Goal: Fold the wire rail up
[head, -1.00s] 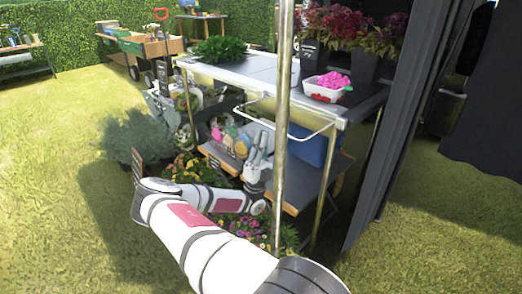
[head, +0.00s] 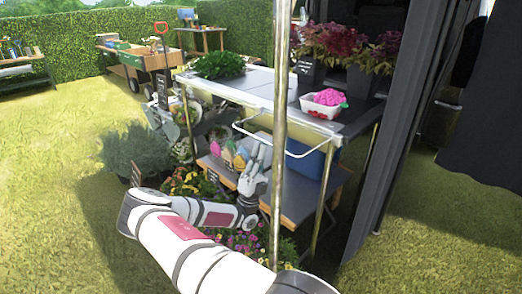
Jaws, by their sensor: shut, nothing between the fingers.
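The wire rail (head: 254,137) is a thin pale wire loop on the front edge of the display table (head: 246,97). It hangs out and slightly down below the tabletop. My gripper (head: 262,146) is shut and empty, with its fingers pointing up at the rail's lower front bar, left of the metal pole. The fingertips overlap the bar in the picture; I cannot tell whether they touch it. The pole hides part of the rail.
A metal pole (head: 280,110) stands upright close in front. Potted flowers (head: 250,240) crowd the ground below. A white tub of pink flowers (head: 325,103) sits on the tabletop, and a blue crate (head: 312,155) on the lower shelf. Grass at left is open.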

